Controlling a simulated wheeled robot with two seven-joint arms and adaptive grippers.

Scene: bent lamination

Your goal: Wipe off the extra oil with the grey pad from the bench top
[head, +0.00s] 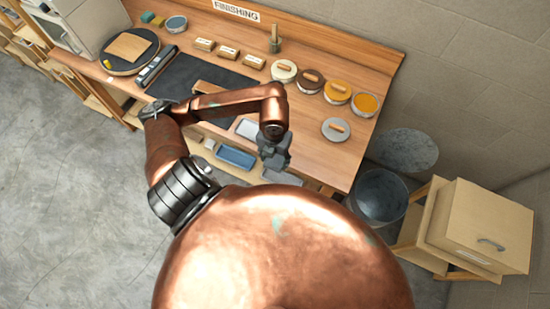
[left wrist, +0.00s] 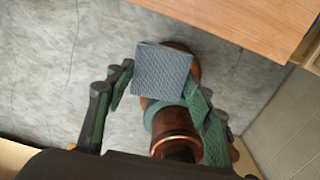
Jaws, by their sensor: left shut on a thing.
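The grey pad (left wrist: 163,72) is a square, textured blue-grey piece at the fingertips of my left gripper (left wrist: 160,88) in the left wrist view. My left gripper is shut on it, and floor shows behind it. In the head view my left gripper (head: 274,158) is over the front part of the wooden bench top (head: 325,165), and the pad is hard to tell from the grey fingers there. The gripper's height above the bench is unclear. I cannot make out any oil on the bench top. My right gripper is in neither view.
A dark mat (head: 190,75) lies mid-bench, partly behind my arm. Several round tins, one a grey-lidded tin (head: 335,130), stand at the right. A metal bin (head: 380,197) and wooden cabinet (head: 485,225) stand right of the bench.

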